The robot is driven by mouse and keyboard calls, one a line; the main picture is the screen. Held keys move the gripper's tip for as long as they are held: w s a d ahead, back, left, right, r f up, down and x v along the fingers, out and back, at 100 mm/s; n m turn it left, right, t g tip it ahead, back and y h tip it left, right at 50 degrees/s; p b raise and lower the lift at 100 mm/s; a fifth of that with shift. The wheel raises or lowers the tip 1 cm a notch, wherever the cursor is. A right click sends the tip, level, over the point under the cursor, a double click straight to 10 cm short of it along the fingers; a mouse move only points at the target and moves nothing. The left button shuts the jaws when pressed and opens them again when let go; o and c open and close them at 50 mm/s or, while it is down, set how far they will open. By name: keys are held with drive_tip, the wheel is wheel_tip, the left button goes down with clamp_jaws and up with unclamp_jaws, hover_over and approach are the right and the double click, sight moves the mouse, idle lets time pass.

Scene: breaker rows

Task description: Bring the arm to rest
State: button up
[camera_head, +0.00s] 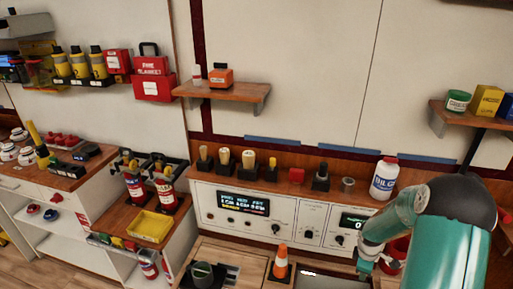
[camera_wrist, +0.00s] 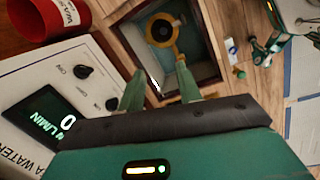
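My arm (camera_head: 445,235) shows in the head view as a teal and dark grey link at the lower right, bent down in front of the counter. In the wrist view my gripper (camera_wrist: 160,84) has its two green fingers apart, with nothing visible between them. Beyond the fingertips is an open box-like recess (camera_wrist: 207,65) with a dark round part and a yellow ring (camera_wrist: 161,30) in it. I cannot tell how far the fingers are from it. The fingertips are not clear in the head view.
A white control panel (camera_head: 230,230) with displays and knobs stands close by; its display (camera_wrist: 42,118) shows in the wrist view. A white bottle (camera_head: 384,180) stands behind my arm. A red cup (camera_wrist: 62,22) is at the wrist view's upper left.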

drive_tip(key=s+a+r+m+t, duration=0.1)
drive_tip(key=s+a+r+m, duration=0.15)
drive_tip(key=r, duration=0.55)
drive_tip(key=s+a+r+m, duration=0.1)
drive_tip(key=a+r, duration=0.3)
drive_tip(key=r, duration=0.4)
drive_tip(key=s+a+r+m+t, duration=0.1)
drive_tip(key=s+a+r+m, duration=0.15)
drive_tip(key=r, duration=0.55)
drive_tip(key=s+a+r+m+t+y, duration=0.1)
drive_tip(key=s+a+r+m, duration=0.2)
drive_tip(key=s+a+r, duration=0.3)
drive_tip(key=s+a+r+m+t, duration=0.1)
drive_tip(key=s+a+r+m, duration=0.1)
drive_tip(key=s+a+r, duration=0.4)
drive_tip(key=s, duration=0.5)
drive_tip(key=shift+a+r+m+t+y, duration=0.3)
drive_tip(key=shift+r+m+t+y, duration=0.05)
drive_tip(key=shift+m+t+y, duration=0.05)
